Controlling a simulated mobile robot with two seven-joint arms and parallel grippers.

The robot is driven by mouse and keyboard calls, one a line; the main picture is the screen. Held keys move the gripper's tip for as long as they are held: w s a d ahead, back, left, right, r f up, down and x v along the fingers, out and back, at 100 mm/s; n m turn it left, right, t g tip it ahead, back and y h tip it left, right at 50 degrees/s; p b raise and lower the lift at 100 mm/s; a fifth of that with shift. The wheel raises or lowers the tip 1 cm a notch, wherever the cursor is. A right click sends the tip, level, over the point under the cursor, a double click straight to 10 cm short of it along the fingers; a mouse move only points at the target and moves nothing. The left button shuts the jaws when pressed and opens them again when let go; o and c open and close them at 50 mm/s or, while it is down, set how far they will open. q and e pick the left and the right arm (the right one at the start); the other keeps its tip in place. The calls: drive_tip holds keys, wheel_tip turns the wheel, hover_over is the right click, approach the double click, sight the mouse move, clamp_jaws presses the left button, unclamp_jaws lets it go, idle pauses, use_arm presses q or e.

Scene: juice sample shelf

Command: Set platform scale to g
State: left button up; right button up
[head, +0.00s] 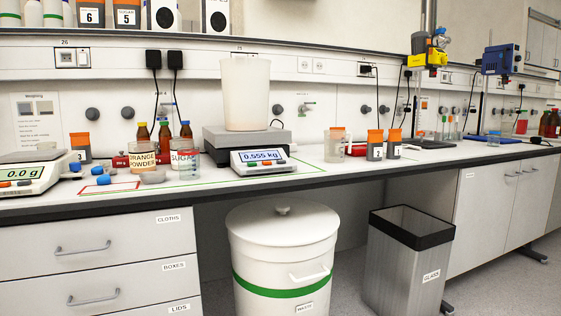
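The platform scale (217,146) stands on the bench left of the middle, a grey flat platform. A tall white bucket (245,95) sits on it. Its display unit (263,160) is in front, tilted toward me, and the lit screen reads 0.555 kg. A row of small buttons lies under the screen, with an orange one at the left; their labels are too small to read. Neither of my grippers is in view.
A smaller scale (28,176) reading 0.0 g stands at the far left. Jars labelled orange powder (142,158) and sugar (184,160) stand left of the platform scale. Orange-lidded jars (374,146) stand to its right. Below are a white waste bin (282,250) and a glass bin (405,265).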

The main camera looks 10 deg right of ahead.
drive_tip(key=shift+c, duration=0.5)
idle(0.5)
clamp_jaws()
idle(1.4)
